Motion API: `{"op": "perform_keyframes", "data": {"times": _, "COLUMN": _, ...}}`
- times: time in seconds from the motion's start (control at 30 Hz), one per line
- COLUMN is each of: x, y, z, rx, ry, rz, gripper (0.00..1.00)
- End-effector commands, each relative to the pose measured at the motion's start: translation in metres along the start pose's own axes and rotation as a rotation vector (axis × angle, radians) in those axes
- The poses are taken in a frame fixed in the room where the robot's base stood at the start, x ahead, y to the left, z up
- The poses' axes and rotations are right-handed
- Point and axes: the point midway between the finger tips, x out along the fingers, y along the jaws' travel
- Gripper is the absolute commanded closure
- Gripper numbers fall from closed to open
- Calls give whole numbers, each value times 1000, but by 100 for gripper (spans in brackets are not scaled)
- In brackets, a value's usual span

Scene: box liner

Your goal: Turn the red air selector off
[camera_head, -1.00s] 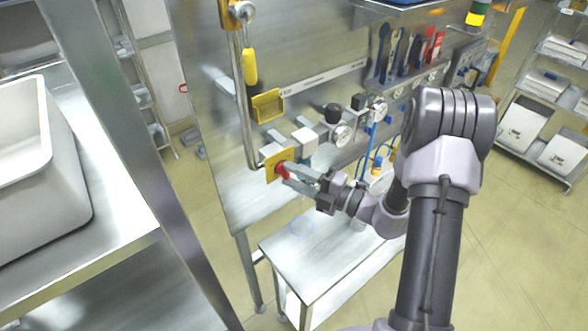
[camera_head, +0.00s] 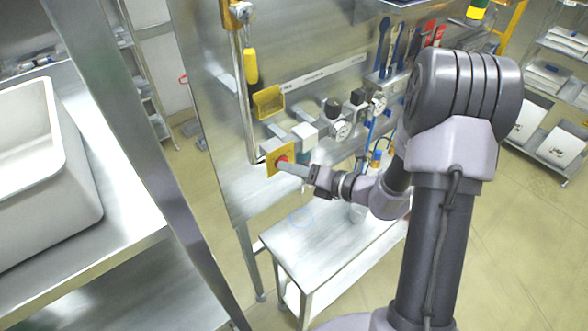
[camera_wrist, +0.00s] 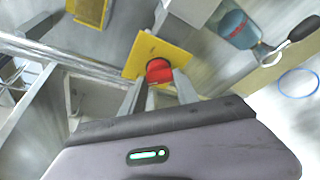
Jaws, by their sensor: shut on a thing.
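The red air selector (camera_head: 281,162) sits on a square yellow plate (camera_head: 269,164) on the steel panel. In the wrist view the red selector (camera_wrist: 159,71) stands out from the yellow plate (camera_wrist: 140,56), between the tips of my two fingers. My gripper (camera_head: 289,166) reaches it from the right and is shut on it; the gripper also shows in the wrist view (camera_wrist: 161,82). The fingers hide part of the selector, and its marking cannot be read.
A white block valve (camera_head: 304,134), a round gauge (camera_head: 341,130) and blue hoses are close on the right. A steel bench (camera_head: 335,240) stands below. A grey tub (camera_head: 80,170) is on a left shelf.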

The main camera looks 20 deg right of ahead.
Motion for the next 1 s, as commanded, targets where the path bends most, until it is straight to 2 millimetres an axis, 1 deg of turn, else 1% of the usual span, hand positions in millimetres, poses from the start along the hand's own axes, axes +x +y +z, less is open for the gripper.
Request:
{"op": "perform_keyframes", "data": {"times": 0.3, "x": 0, "y": 0, "z": -1, "rx": -71, "ry": 2, "rz": -31, "gripper": 100}}
{"op": "perform_keyframes", "data": {"times": 0.77, "x": 0, "y": 0, "z": -1, "rx": -79, "ry": 2, "rz": -34, "gripper": 100}}
{"op": "perform_keyframes", "data": {"times": 0.8, "x": 0, "y": 0, "z": -1, "rx": -79, "ry": 2, "rz": -34, "gripper": 56}}
{"op": "perform_keyframes", "data": {"times": 0.87, "x": 0, "y": 0, "z": -1, "rx": -79, "ry": 2, "rz": -34, "gripper": 44}}
{"op": "perform_keyframes", "data": {"times": 0.9, "x": 0, "y": 0, "z": -1, "rx": -79, "ry": 1, "rz": -33, "gripper": 41}}
{"op": "perform_keyframes", "data": {"times": 1.0, "x": 0, "y": 0, "z": 0, "rx": -79, "ry": 1, "rz": -33, "gripper": 41}}
